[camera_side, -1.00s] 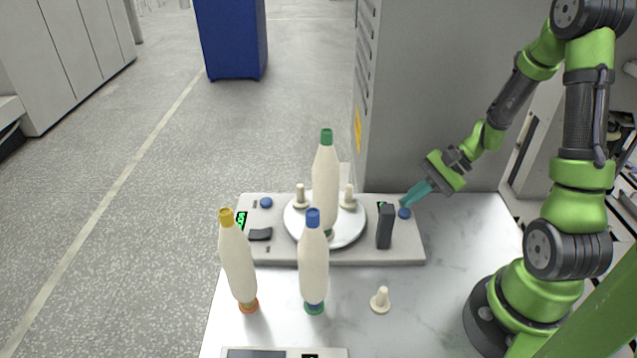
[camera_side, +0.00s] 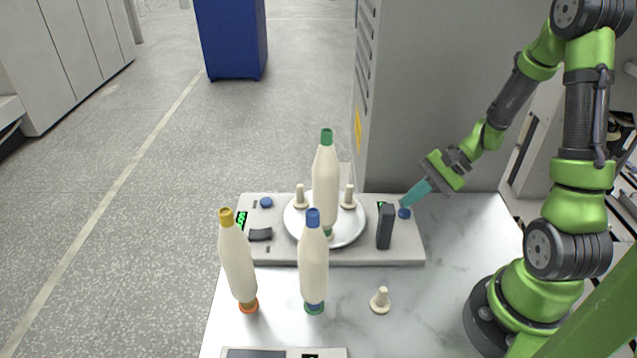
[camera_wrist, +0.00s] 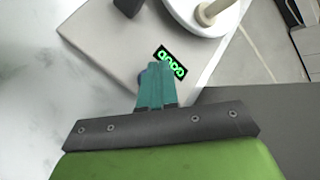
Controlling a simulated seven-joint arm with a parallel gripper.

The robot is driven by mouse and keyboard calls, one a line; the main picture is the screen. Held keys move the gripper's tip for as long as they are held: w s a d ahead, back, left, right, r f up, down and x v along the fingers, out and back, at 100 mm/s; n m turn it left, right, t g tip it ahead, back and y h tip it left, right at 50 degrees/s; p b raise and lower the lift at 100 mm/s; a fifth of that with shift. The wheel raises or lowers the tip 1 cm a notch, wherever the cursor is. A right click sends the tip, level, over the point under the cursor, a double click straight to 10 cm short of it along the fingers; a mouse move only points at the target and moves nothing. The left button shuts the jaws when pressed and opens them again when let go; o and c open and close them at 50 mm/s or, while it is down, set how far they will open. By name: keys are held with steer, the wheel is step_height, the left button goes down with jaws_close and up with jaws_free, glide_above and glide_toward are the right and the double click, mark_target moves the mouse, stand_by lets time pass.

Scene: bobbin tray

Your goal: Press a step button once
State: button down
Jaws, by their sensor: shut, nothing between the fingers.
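The tray's machine base (camera_side: 285,253) is a pale box with two blue step buttons. The right button (camera_side: 404,213) sits near its right back corner, and the left button (camera_side: 266,202) near its left back corner. My gripper (camera_side: 404,203) has teal fingers, shut and empty, with the tips right at the right button. In the wrist view the shut fingers (camera_wrist: 156,68) cover most of that button, with only a blue sliver (camera_wrist: 142,77) showing. I cannot tell whether the tips touch it. A display with green digits (camera_wrist: 171,62) lies just beyond the fingertips.
A white turntable (camera_side: 346,238) carries a green-capped bobbin (camera_side: 325,180) and pegs. A dark upright block (camera_side: 385,227) stands left of the right button. A yellow-capped bobbin (camera_side: 237,262), a blue-capped bobbin (camera_side: 313,262) and a loose peg (camera_side: 380,300) stand in front.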

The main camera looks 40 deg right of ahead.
steer(key=shift+f, duration=0.15)
steer(key=shift+f, duration=0.3)
steer(key=shift+f, duration=0.4)
stand_by(0.7)
stand_by(0.4)
steer(key=shift+r, duration=0.85)
